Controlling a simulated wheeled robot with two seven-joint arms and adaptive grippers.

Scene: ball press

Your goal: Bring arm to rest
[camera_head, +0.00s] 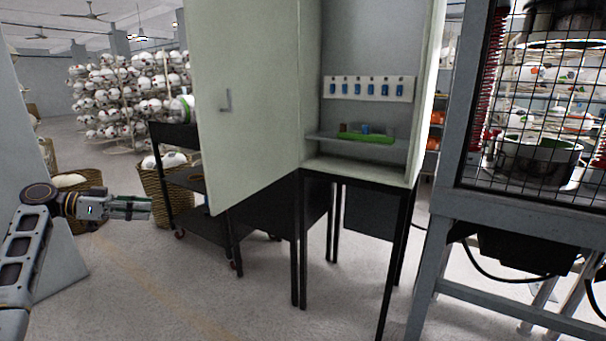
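My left arm (28,240) comes in from the left edge. My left gripper (138,207) points to the right, low over the floor in front of a wicker basket. Its fingers look close together, but their gap is too small to judge. I see nothing clearly held in it. My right gripper is not in the view. A pale cabinet (312,60) on black legs stands in the middle with its door (245,110) swung open to the left. My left gripper is apart from the door.
Inside the cabinet a strip of blue tags (370,88) hangs above a shelf with a green item (368,138). A black cart (190,178) stands behind the door. A caged press (535,120) is at the right. Wicker baskets (153,190) stand at the left. Floor (190,290) in front is clear.

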